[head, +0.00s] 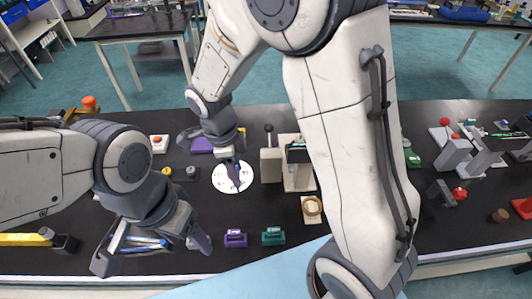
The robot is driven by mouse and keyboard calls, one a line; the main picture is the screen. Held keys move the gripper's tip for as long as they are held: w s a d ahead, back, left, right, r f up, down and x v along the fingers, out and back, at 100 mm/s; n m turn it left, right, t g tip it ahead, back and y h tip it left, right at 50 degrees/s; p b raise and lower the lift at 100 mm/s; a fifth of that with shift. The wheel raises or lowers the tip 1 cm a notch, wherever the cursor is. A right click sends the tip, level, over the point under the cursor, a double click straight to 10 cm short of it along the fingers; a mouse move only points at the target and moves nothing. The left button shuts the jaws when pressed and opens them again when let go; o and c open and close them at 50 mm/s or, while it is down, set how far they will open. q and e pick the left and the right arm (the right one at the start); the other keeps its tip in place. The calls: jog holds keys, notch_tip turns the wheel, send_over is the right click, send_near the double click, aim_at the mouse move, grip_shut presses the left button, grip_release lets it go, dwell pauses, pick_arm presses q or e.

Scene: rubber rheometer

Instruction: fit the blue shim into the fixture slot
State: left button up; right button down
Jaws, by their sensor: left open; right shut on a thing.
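My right gripper (236,178) points down over a white round disc (221,185) with dark marks. It is shut on a small dark blue piece, which looks like the blue shim (237,186); the fingers hide most of it. I cannot tell whether the piece touches the disc. My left gripper (152,252) is open near the front edge of the table, its fingers wide apart. Bluish, shiny strips (147,243) show between those fingers; I cannot tell what they are. I cannot make out the fixture slot for certain.
A beige and grey device (297,172) stands right of the disc. A purple block (235,239) and a teal block (273,237) sit in front, with a wooden ring piece (312,209) near them. My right arm hides the table's middle right. Grey levered devices (454,157) stand farther right.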

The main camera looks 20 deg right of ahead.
jog(key=w+d+f+p, duration=0.2)
jog(key=w+f, duration=0.1)
jog(key=w+d+f+p, duration=0.1)
jog(key=w+d+f, duration=0.2)
jog(key=f, duration=0.1)
jog(key=w+d+f+p, duration=0.2)
jog(key=w+f, duration=0.1)
jog(key=shift+w+d+f+p, duration=0.25)
jog(key=shift+w+f+p, duration=0.05)
jog(key=shift+w+f, duration=0.05)
jog(key=shift+f, duration=0.15)
jog(key=shift+f+b, duration=0.2)
jog(key=shift+b, duration=0.1)
jog(key=shift+c, duration=1.7)
grip_release()
jog(key=shift+r, duration=0.1)
